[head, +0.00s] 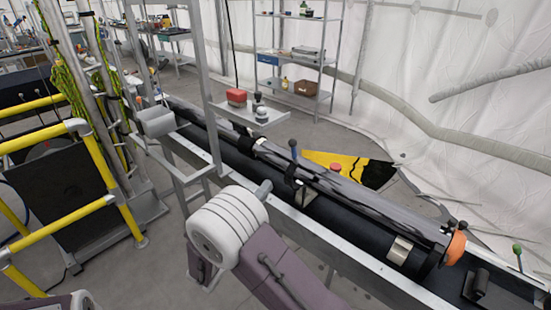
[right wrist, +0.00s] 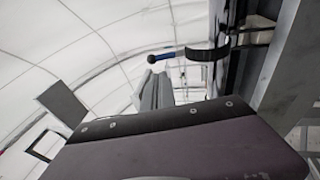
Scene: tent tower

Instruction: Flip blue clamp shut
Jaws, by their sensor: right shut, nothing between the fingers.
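The blue clamp (head: 293,149) is on the long dark tube assembly (head: 345,190). Its short blue lever with a dark ball end stands up, away from the tube, in the head view. In the right wrist view the blue clamp (right wrist: 170,55) shows its lever sticking out left from a black strap. My right gripper (head: 264,188) is in front of the tube, nearer to me than the clamp and apart from it. Its fingers are largely hidden in the head view. In the right wrist view the right gripper (right wrist: 158,90) is shut and empty, below the lever. My left gripper is out of view.
A grey metal rail (head: 330,250) runs along the tube's near side. Grey upright frame posts (head: 206,90) stand left of the clamp. Yellow railings (head: 95,150) are at the left.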

